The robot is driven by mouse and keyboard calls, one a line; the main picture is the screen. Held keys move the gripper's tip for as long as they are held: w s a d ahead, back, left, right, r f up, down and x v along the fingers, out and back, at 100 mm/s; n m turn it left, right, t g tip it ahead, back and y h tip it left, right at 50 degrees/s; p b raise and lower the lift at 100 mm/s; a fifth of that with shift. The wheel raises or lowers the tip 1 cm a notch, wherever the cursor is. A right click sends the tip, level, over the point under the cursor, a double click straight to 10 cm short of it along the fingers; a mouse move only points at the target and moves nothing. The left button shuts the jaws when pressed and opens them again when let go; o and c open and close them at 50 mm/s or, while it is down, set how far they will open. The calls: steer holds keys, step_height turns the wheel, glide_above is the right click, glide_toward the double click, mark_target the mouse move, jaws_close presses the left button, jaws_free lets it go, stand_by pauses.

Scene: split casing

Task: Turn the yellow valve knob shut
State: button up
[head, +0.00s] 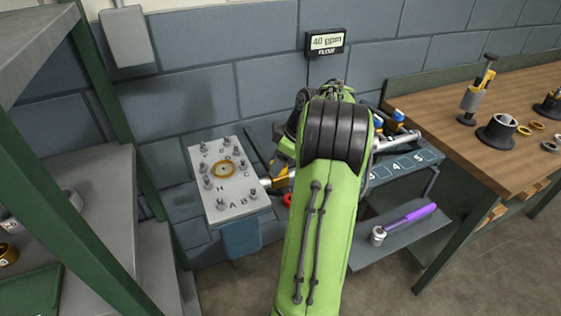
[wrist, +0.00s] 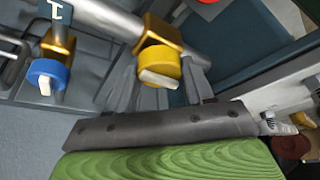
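The yellow valve knob (wrist: 157,66) shows in the wrist view, on a brass valve body (wrist: 158,35) on a silver pipe. It has a pale raised bar across its face. My gripper (wrist: 161,84) reaches up from the bottom of that view. Its grey fingers are spread, one to each side of the knob, and appear open; I cannot tell whether either touches it. In the head view my green arm hides the gripper and the knob. A wall display (head: 326,42) reads 40 gpm.
A blue knob (wrist: 45,75) is left of the yellow one, and a red knob (wrist: 207,1) is at the top edge. A casing plate with studs (head: 227,178) stands left of my arm. A purple-handled tool (head: 405,222) lies on a low shelf. A wooden bench (head: 480,140) is at right.

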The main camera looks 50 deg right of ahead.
steer(key=c, duration=0.4)
steer(key=shift+m, duration=0.3)
steer(key=m+h+b, duration=0.1)
steer(key=m, duration=0.2)
steer(key=shift+a+m+h, duration=0.15)
steer(key=shift+m+h, duration=0.15)
steer(key=shift+h, duration=0.1)
steer(key=m+h, duration=0.1)
steer(key=m, duration=0.2)
steer(key=shift+a+m, duration=0.1)
steer(key=shift+m, duration=0.3)
steer(key=m+h, duration=0.1)
steer(key=m, duration=0.1)
steer(key=m+g+h, duration=0.1)
steer(key=m, duration=0.2)
steer(key=shift+w+a+g, duration=0.1)
steer(key=shift+w+g, duration=0.05)
steer(key=shift+g, duration=0.15)
steer(key=shift+m+g+h+p, duration=0.3)
steer(key=shift+m+g+p, duration=0.45)
steer(key=shift+m, duration=1.65)
